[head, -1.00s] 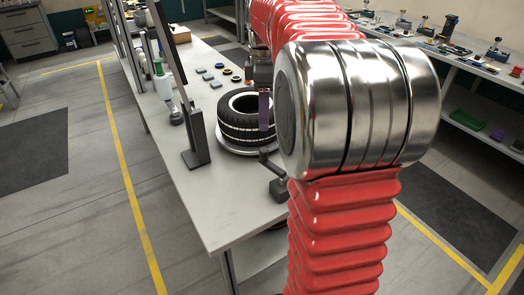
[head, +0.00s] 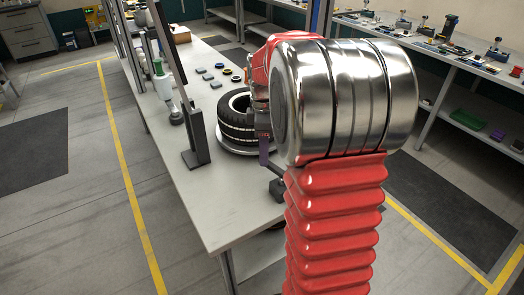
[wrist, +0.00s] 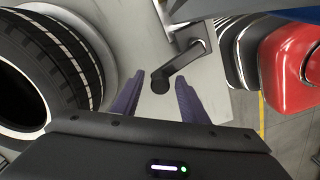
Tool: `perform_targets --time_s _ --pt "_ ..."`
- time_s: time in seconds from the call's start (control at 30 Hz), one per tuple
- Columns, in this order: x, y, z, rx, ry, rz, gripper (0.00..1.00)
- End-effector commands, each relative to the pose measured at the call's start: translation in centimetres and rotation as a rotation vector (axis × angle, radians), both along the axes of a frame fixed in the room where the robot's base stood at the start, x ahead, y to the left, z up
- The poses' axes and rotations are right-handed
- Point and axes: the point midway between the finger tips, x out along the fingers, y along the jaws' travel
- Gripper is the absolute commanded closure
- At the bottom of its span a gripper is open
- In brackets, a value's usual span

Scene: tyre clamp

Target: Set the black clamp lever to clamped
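The black clamp lever (wrist: 180,65) shows in the wrist view as a bent arm with a round knob at its lower left end. In the head view its black base (head: 277,188) stands at the table's near right edge, with the lever partly hidden by my gripper and arm. My gripper (wrist: 159,80) has two purple fingers, spread apart, with the knob between them in the picture. I cannot tell whether they touch it. In the head view the purple fingers (head: 264,152) are at the lever's upper end. The tyre (head: 236,118) lies on a round plate to their left.
The grey table (head: 225,205) carries a dark upright post (head: 196,140) left of the tyre. Small parts lie farther back. In the wrist view the tyre (wrist: 75,60) is close to the left finger. The table's front left corner is clear.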

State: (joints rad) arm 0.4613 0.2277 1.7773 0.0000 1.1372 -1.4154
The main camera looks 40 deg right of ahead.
Motion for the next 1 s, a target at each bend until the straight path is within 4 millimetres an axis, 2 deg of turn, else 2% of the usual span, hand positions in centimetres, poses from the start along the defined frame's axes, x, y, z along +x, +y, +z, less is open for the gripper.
perform_targets --time_s 0.27,0.83,1.0 --pt "0.02 -0.01 -0.12 -0.001 -0.001 0.000 0.60" --pt "0.04 -0.01 -0.09 -0.001 -0.001 0.000 0.99" --pt "0.04 -0.01 -0.08 -0.001 -0.001 0.000 1.00"
